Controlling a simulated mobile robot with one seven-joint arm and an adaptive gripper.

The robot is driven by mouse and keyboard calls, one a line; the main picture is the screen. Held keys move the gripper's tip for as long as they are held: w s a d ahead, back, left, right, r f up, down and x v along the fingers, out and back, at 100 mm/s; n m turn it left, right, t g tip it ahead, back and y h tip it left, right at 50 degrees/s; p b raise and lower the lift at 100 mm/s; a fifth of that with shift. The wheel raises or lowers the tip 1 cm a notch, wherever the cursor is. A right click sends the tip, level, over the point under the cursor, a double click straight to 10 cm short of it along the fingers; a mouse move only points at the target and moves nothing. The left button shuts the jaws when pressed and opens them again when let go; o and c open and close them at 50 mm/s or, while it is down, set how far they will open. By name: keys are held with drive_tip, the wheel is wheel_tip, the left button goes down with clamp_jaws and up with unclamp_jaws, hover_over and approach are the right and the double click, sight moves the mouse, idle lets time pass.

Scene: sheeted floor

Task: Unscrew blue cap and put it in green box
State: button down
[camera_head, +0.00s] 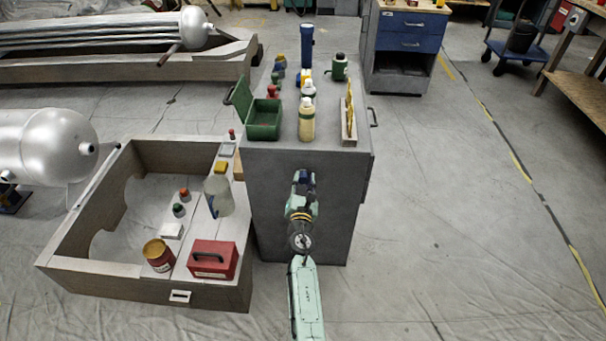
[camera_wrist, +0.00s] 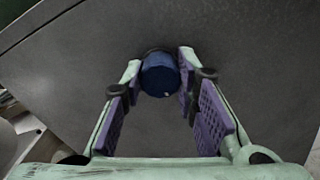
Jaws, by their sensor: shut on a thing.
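My gripper (camera_head: 303,182) is in front of the near face of the grey cabinet. In the wrist view my gripper (camera_wrist: 160,75) has its purple-padded fingertips shut on both sides of a round dark blue cap (camera_wrist: 160,77). A bit of the blue cap (camera_head: 304,175) shows in the head view. Behind the cap is a dark curved edge and the grey cabinet face; I cannot tell whether the cap is still screwed on. The green box (camera_head: 263,131) stands on the cabinet top at the left near edge, with its lid open to the left.
The grey cabinet (camera_head: 270,195) carries several bottles, including a cream bottle (camera_head: 307,120), and a wooden rack (camera_head: 349,120) at right. Left of it is a wooden crate (camera_head: 95,280) with a red toolbox (camera_head: 213,260) and a glass jar (camera_head: 218,195).

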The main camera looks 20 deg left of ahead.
drive_tip(key=c, duration=1.2)
unclamp_jaws()
drive_tip(key=shift+c, duration=0.7)
